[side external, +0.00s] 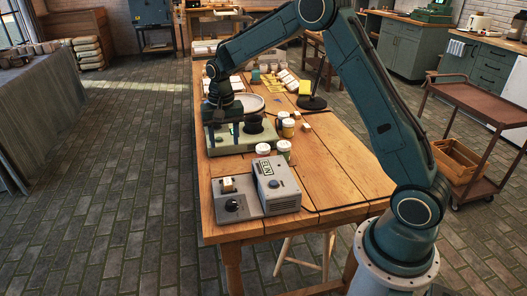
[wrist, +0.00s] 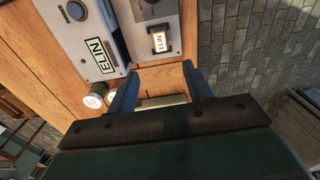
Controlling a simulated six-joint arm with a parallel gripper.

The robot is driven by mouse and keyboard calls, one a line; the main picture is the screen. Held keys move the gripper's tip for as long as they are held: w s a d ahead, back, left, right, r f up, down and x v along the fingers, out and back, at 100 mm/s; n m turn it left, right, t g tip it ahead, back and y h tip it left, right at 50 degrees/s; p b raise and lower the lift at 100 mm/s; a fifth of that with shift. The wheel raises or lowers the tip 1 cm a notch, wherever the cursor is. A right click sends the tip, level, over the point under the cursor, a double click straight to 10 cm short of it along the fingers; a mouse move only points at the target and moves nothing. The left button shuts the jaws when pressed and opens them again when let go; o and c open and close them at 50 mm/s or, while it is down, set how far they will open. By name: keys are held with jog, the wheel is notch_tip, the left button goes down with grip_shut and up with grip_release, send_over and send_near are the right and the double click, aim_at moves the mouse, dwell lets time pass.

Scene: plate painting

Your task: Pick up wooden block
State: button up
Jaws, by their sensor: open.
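A small pale wooden block (side external: 228,184) sits on the low grey unit at the near left of the table in the side view. In the wrist view, a small block-like piece with a light lettered face (wrist: 159,42) shows on the grey unit, ahead of the fingers. My gripper (side external: 222,117) is at the table's left edge, above the pale green machine and farther back than the block. In the wrist view my gripper (wrist: 160,88) is open, its two dark fingers apart with nothing held between them.
The grey box labelled ELIN (side external: 277,184) stands right beside the low grey unit (side external: 238,206). White-lidded jars (side external: 284,150) and the pale green machine (side external: 240,138) stand behind. A small pale cube (side external: 306,127) lies farther right. The table's right front (side external: 340,175) is mostly clear.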

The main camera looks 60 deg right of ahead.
jog(key=f, duration=0.2)
jog(key=w, duration=0.1)
jog(key=shift+d+f+m, duration=0.3)
jog(key=shift+d+f, duration=0.05)
jog(key=shift+f, duration=0.05)
jog(key=shift+f, duration=0.1)
send_over(227, 181)
jog(key=shift+f, duration=4.2)
jog(key=shift+s+f, duration=0.1)
jog(key=shift+f, duration=2.45)
